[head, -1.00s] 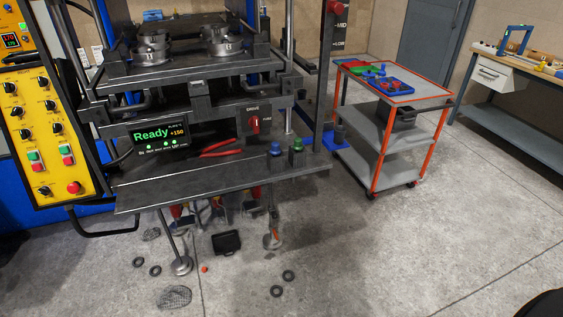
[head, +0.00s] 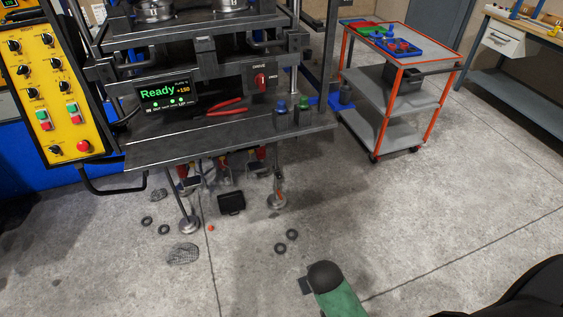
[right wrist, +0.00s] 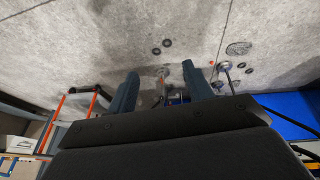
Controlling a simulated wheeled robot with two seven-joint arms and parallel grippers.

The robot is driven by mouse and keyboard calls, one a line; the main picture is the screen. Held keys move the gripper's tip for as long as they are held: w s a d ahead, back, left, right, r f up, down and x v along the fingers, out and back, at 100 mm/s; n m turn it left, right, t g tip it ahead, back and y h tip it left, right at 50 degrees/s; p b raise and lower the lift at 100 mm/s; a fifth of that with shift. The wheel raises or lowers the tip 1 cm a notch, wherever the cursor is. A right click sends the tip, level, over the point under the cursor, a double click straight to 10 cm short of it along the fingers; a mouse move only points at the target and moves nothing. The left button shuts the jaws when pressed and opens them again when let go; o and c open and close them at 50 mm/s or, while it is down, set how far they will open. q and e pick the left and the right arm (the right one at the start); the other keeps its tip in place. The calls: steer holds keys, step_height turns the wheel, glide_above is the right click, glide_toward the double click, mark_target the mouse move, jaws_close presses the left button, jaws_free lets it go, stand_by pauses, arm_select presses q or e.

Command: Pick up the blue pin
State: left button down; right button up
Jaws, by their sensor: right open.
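The blue pin (head: 281,105) stands upright in a dark holder near the right front of the press shelf (head: 215,137). A similar green-topped piece (head: 303,103) stands just to its right. In the right wrist view my right gripper (right wrist: 163,84) is open, with its two fingers apart and nothing held between them. It points over the floor, and I cannot make out the blue pin clearly in that view. My right gripper's fingers cannot be made out in the head view. My left gripper is not in view.
Red-handled pliers (head: 227,107) lie on the shelf left of the blue pin, beside the Ready display (head: 164,95). An orange-framed cart (head: 447,66) stands to the right. Black rings and mesh pieces lie on the floor (head: 430,220), which is mostly clear in front.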

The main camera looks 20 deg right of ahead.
steer(key=w+r+m+h, duration=0.1)
steer(key=w+r, duration=0.2)
steer(key=w, duration=0.1)
steer(key=m+t+h, duration=0.8)
steer(key=t+h, duration=0.1)
steer(key=h, duration=0.1)
glide_toward(279, 107)
steer(key=x, duration=0.4)
steer(key=shift+w+d+f, duration=0.1)
steer(key=shift+d, duration=0.05)
steer(key=shift+w+d+p, duration=0.45)
steer(key=shift+p, duration=0.1)
steer(key=shift+w+d+f, duration=0.1)
steer(key=shift+w+d, duration=0.2)
steer(key=shift+w+d+r+p, duration=0.15)
steer(key=shift+w+r+p, duration=0.05)
steer(key=shift+p, duration=0.25)
steer(key=p+x, duration=0.3)
steer(key=shift+w+d, duration=0.2)
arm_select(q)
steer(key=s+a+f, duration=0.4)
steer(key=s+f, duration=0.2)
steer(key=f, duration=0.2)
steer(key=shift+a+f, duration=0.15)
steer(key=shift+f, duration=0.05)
arm_select(e)
steer(key=shift+w+d+f, duration=0.15)
steer(key=shift+w+d, duration=0.2)
steer(key=shift+d, duration=0.05)
